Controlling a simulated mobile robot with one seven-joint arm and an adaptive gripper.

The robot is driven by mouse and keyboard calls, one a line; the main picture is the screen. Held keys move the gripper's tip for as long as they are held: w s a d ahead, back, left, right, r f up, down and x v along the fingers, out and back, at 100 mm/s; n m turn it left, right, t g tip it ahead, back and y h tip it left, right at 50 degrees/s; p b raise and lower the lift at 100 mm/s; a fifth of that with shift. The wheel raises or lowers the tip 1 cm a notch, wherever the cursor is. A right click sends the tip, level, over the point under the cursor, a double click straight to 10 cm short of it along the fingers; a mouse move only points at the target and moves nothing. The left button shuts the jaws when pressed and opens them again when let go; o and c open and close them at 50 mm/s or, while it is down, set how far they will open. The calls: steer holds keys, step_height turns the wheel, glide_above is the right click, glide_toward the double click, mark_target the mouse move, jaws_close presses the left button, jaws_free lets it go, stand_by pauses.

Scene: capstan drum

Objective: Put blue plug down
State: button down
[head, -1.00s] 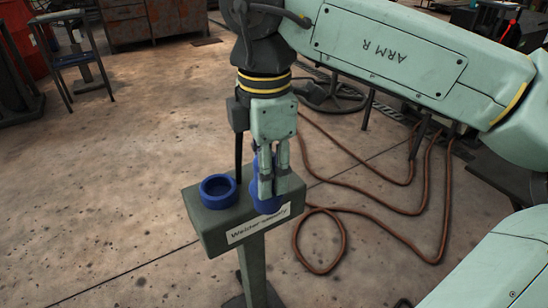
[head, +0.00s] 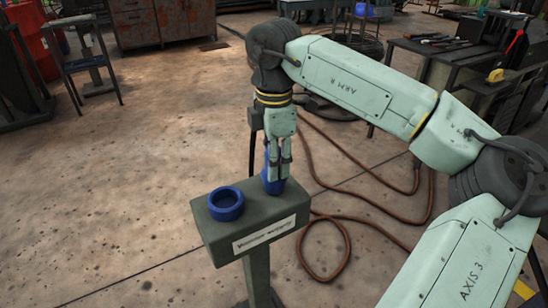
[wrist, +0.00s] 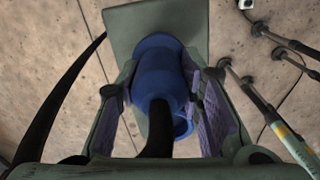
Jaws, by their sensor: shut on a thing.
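The blue plug (head: 272,184) is between the fingers of my gripper (head: 278,178), which is shut on it. It is upright over the right end of the pedestal's top (head: 250,207); I cannot tell whether it touches. A round, hollow blue fitting (head: 226,203) sits on the left part of that top, apart from my gripper. In the wrist view the plug (wrist: 158,78) lies between the two finger pads, with a black cable coming from its near end. Its lower end is hard to make out there.
The pedestal's front label (head: 264,235) is blurred. A brown hose (head: 345,240) loops over the floor to the right. The floor at left is clear.

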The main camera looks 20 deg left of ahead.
steer(key=shift+f, duration=0.1)
steer(key=c, duration=1.1)
jaws_free()
step_height(320, 180, up, 12)
steer(key=shift+r, duration=0.15)
steer(key=shift+s, duration=0.1)
